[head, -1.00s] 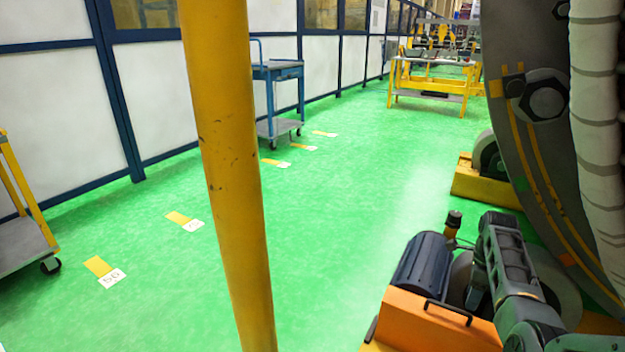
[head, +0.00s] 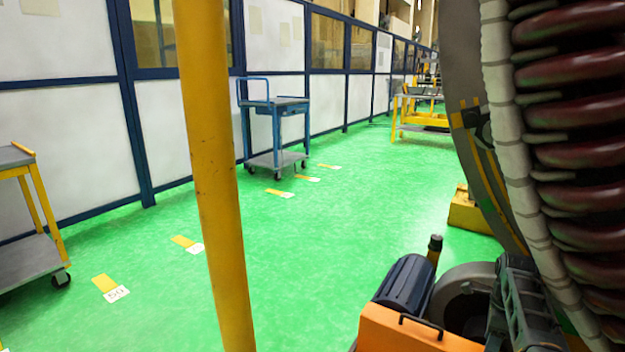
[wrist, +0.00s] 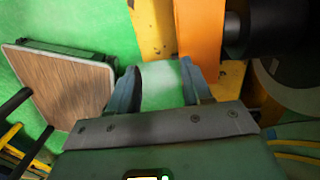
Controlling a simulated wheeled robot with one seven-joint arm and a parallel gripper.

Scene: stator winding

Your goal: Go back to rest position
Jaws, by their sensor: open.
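My gripper (wrist: 160,88) shows in the wrist view with its two fingers apart and nothing between them. It points down toward the green floor and a yellow and orange structure. In the head view the gripper itself does not show; part of my grey arm (head: 515,300) is at the lower right. The big stator (head: 575,130), with dark red winding coils and a white wrapped ring, fills the right side of the head view.
An orange machine (head: 395,335) with a dark motor (head: 405,282) stands low at the right. A yellow post (head: 212,170) rises in front. A blue cart (head: 275,130) and a yellow cart (head: 30,260) stand along the wall. The green floor between is clear. A brown-topped box (wrist: 65,85) shows in the wrist view.

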